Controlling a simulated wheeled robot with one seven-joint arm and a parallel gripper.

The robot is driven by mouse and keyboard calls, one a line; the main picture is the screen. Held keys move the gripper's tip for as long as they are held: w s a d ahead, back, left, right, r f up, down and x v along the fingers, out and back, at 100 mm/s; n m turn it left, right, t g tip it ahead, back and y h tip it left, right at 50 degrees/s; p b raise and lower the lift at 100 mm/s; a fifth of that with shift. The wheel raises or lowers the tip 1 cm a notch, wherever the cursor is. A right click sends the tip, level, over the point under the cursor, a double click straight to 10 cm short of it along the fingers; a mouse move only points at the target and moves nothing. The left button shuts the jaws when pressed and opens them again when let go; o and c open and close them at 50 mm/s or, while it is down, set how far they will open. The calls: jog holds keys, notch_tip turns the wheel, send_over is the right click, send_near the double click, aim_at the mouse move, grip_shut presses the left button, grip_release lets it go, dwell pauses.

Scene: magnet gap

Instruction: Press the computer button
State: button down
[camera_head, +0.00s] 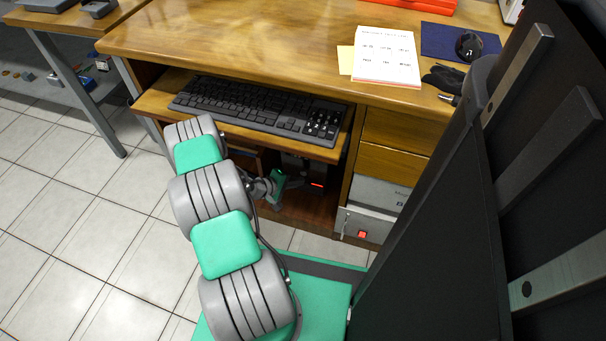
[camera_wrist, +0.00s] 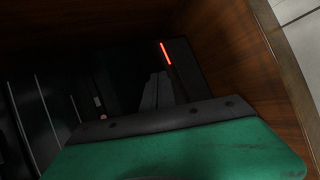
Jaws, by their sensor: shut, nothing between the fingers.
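A dark computer case (camera_wrist: 186,68) with a glowing red strip (camera_wrist: 165,53) stands in the shadowed space under the desk in the wrist view. The red strip also shows in the head view (camera_head: 317,185). I cannot make out for sure which part is the computer's button. My gripper (camera_wrist: 158,80) is shut and empty, its grey fingers pointing toward the dark case, just below the red strip in the picture. Whether it touches the case is unclear. In the head view my gripper (camera_head: 294,181) reaches under the keyboard tray, left of the red strip.
The keyboard (camera_head: 262,108) lies on a pulled-out wooden tray (camera_head: 160,100) above my gripper. Wooden cabinet walls (camera_wrist: 225,55) close in at the right. A grey box (camera_head: 365,226) with a red square sits right of the opening. The tiled floor (camera_head: 75,230) at left is clear.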

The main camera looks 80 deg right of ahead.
jog(key=shift+w+a+p, duration=0.15)
jog(key=shift+a+p, duration=0.2)
jog(key=shift+a, duration=1.15)
jog(key=shift+w+a+p, duration=0.1)
jog(key=shift+a+p, duration=0.25)
jog(key=shift+a, duration=1.1)
